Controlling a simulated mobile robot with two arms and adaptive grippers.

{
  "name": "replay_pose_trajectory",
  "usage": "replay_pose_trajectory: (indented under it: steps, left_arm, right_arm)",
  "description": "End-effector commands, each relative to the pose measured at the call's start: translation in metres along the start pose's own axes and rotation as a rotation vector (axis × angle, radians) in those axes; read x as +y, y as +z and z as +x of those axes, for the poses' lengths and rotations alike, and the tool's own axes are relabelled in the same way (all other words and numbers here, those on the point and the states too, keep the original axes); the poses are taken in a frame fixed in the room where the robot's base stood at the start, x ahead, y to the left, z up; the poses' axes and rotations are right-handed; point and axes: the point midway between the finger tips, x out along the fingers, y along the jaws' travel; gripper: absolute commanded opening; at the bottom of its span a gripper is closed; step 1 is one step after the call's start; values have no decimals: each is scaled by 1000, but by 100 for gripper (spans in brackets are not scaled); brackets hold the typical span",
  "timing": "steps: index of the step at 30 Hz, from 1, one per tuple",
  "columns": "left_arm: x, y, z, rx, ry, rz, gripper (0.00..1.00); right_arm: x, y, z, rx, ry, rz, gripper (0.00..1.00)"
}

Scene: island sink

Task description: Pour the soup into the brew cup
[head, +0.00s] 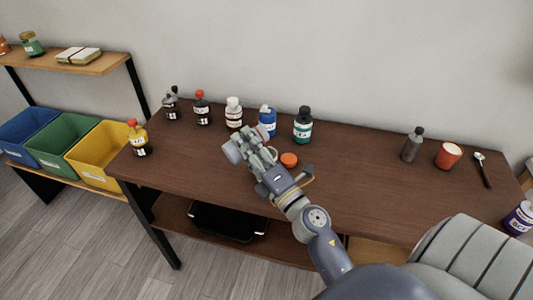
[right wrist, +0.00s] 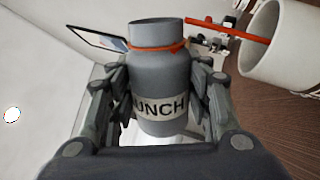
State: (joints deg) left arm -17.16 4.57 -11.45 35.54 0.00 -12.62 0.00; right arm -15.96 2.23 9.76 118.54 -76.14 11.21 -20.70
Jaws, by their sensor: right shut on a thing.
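My right gripper (head: 258,155) is over the dark brown table's middle, left of an orange-red disc (head: 289,159). In the right wrist view its fingers are shut around a grey flask (right wrist: 158,75) with an orange-red band at its neck and a label of which "UNCH" shows. In the head view the gripper mostly covers what it holds. A white open-mouthed cylinder (right wrist: 282,45) is close to the flask's upper right in the right wrist view. I cannot tell whether it is the brew cup. A red cup (head: 447,156) stands on the table's right part. My left gripper is not in view.
Behind the gripper stand a white bottle (head: 234,113), a blue bottle (head: 267,121) and a dark teal bottle (head: 303,125). A grey bottle (head: 412,145) and a spoon (head: 483,169) flank the red cup. The table between the disc and grey bottle is clear.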

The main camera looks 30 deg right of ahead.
Motion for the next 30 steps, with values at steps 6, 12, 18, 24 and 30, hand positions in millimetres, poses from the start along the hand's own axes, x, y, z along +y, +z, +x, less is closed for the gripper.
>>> replay_pose_trajectory:
  steps: [6, 12, 18, 24, 30]
  left_arm:
    - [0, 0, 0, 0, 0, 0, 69]
    - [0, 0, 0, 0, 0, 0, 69]
    - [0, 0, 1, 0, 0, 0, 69]
    - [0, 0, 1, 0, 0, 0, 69]
    - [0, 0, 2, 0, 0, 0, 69]
  right_arm:
    - [0, 0, 0, -4, 1, 13, 18]
    - [-1, 0, 0, -8, 1, 30, 18]
    - [-1, 0, 0, -11, 1, 38, 18]
    - [-2, 0, 0, -15, 1, 55, 18]
    - [-2, 0, -1, -19, 1, 68, 18]
